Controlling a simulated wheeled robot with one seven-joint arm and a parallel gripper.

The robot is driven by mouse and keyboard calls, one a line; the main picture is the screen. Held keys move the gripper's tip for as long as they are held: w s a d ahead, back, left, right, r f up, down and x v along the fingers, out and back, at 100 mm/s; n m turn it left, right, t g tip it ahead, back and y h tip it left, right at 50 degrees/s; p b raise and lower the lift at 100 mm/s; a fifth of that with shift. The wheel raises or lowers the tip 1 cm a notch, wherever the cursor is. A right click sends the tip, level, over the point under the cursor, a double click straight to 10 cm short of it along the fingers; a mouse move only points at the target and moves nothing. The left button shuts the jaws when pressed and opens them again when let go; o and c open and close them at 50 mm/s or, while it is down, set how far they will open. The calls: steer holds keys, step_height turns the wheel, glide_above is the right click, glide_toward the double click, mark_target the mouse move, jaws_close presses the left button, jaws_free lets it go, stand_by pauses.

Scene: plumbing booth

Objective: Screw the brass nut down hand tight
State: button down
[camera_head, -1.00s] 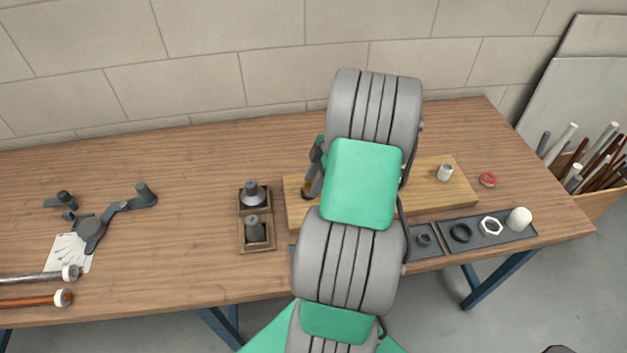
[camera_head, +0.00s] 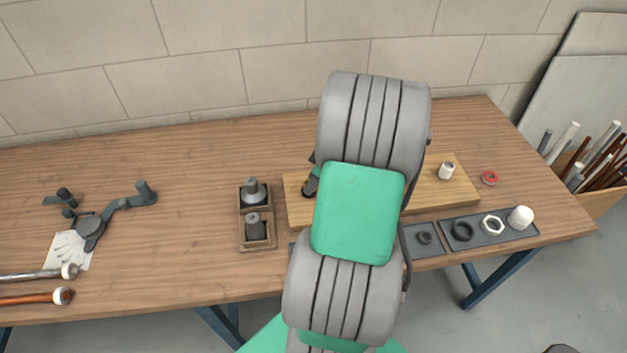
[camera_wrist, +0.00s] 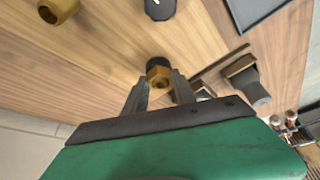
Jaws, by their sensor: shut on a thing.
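The brass nut (camera_wrist: 158,76) shows in the wrist view between the two fingertips of my gripper (camera_wrist: 161,87), which is shut on it. A dark round part shows at the nut's far side. I cannot tell how far the nut sits on a thread. A second brass fitting (camera_wrist: 58,10) is at the top left of the wrist view, with its open end showing. In the head view my arm covers most of the work area. Only a dark part of my gripper (camera_head: 311,184) shows at the left of the wooden board (camera_head: 455,190); the nut is hidden there.
Two wooden holders with grey fittings (camera_head: 254,192) stand left of the board. A white cylinder (camera_head: 446,170) is on the board's right part. A dark tray (camera_head: 477,241) with rings and a white cap lies in front. A red ring (camera_head: 490,177) lies to the right.

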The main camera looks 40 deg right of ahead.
steer(key=m, duration=0.1)
steer(key=m+h, duration=0.1)
steer(key=m, duration=0.1)
steer(key=m+h, duration=0.1)
steer(key=m, duration=0.1)
steer(key=shift+a, duration=0.35)
steer(key=m, duration=0.1)
steer(key=m+h, duration=0.1)
steer(key=m, duration=0.3)
steer(key=shift+a+f+h, duration=0.2)
steer(key=shift+a+h, duration=0.1)
steer(key=shift+h, duration=0.1)
steer(key=shift+d+m, duration=0.15)
steer(key=shift+m, duration=0.55)
steer(key=shift+c, duration=0.7)
jaws_free()
steer(key=shift+r+p, duration=1.55)
steer(key=shift+r, duration=1)
